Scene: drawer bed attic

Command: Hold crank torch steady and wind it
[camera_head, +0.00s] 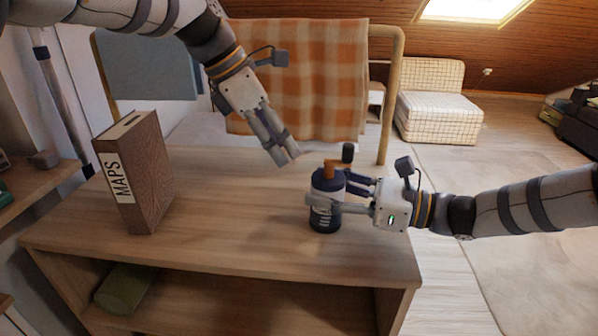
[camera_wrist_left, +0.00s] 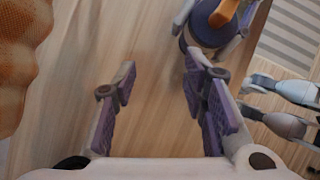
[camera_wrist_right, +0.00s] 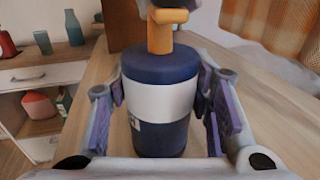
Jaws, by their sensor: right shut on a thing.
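The crank torch (camera_head: 325,215) stands upright on the wooden table top, a dark blue cylinder with a white band. An orange crank arm (camera_head: 330,169) with a dark knob (camera_head: 347,152) sits on its top. My right gripper (camera_head: 335,204) is shut around the torch body from the right; the torch (camera_wrist_right: 162,105) fills the space between its fingers in the right wrist view. My left gripper (camera_head: 284,158) is above the table, left of the crank and apart from it. In the left wrist view its fingers (camera_wrist_left: 160,95) are spread and empty, with the torch top (camera_wrist_left: 212,22) beyond them.
A brown MAPS box file (camera_head: 150,185) stands on the table's left. A green rolled item (camera_head: 125,285) lies on the shelf below. An orange checked blanket (camera_head: 300,75) hangs behind the table. The table between box file and torch is clear.

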